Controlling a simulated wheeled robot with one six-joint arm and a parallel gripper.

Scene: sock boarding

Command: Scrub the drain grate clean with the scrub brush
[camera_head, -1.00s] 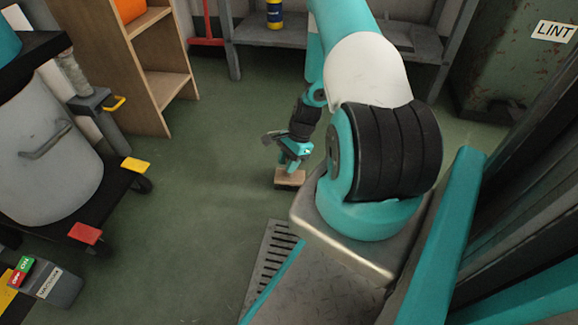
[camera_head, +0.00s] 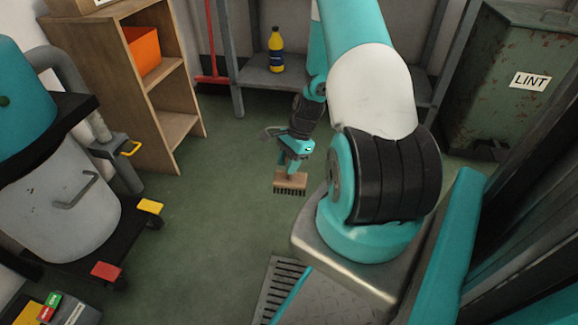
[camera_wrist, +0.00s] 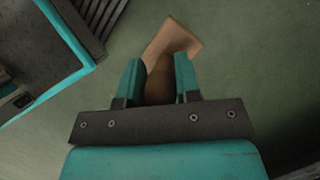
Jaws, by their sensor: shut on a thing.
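The scrub brush (camera_head: 291,182) has a wooden block and dark bristles pointing down. My gripper (camera_head: 292,162) is shut on the brush's upper part and holds it in front of my arm, seemingly above the green floor. In the wrist view, the brown brush (camera_wrist: 172,45) sits between the two teal fingers of my gripper (camera_wrist: 159,80), partly hidden by them. The drain grate (camera_head: 280,283) is a slotted metal strip in the floor, nearer to me than the brush and partly hidden by my base. Its slots also show at the wrist view's top left (camera_wrist: 98,14).
A grey vacuum drum (camera_head: 60,205) on a black wheeled dolly stands at the left. Behind it is a wooden shelf (camera_head: 168,110) with an orange bin (camera_head: 143,50). A metal rack holds a yellow bottle (camera_head: 276,52). A green LINT bin (camera_head: 500,90) stands right. Floor around the brush is clear.

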